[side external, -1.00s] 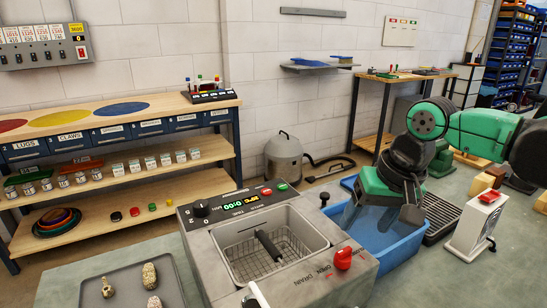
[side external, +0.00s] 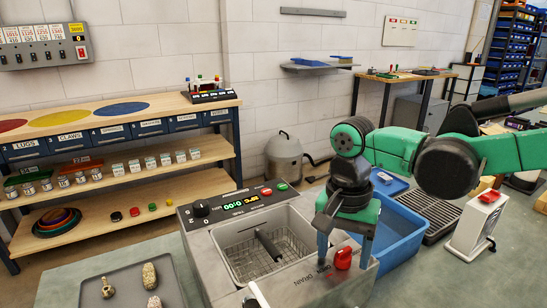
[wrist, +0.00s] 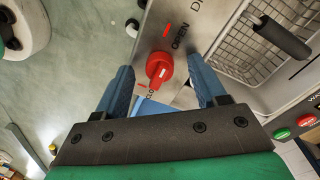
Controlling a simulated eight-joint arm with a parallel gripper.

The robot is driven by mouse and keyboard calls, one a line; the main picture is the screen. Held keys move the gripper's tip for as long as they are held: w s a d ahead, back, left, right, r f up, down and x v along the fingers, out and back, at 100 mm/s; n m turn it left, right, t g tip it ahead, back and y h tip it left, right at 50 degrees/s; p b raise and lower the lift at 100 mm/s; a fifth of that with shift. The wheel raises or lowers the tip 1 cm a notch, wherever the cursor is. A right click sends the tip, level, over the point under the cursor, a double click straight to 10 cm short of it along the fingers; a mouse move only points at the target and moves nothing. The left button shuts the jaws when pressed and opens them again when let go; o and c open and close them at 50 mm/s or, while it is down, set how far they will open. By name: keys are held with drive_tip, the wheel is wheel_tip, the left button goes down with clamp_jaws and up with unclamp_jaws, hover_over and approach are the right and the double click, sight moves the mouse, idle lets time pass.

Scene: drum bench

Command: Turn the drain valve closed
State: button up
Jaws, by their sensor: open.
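The drain valve is a red knob (side external: 343,258) on the front right corner of the grey metal tank's top (side external: 300,291). In the wrist view the red knob (wrist: 160,68) sits between the OPEN marking and a partly hidden marking that starts "CLO". A short pale mark shows on the knob; I cannot tell its exact setting. My gripper (side external: 343,262) points down with its blue fingers spread on either side of the knob. In the wrist view my open gripper (wrist: 159,66) has one finger left and one right of the knob, with visible gaps.
A wire basket with a dark handle (side external: 268,245) sits in the tank beside the valve. A blue tub (side external: 402,240) stands right of the tank. A grey tray (side external: 128,292) with several small objects lies at front left. A white device with a red switch (side external: 476,228) stands further right.

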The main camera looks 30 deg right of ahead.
clamp_jaws()
drive_tip(key=shift+n, duration=0.3)
drive_tip(key=n, duration=0.3)
drive_tip(key=shift+n, duration=0.3)
drive_tip(key=n, duration=0.4)
drive_tip(key=shift+n, duration=0.3)
drive_tip(key=n, duration=0.4)
drive_tip(key=shift+s, duration=0.1)
drive_tip(key=n, duration=0.4)
drive_tip(key=shift+n+t, duration=0.3)
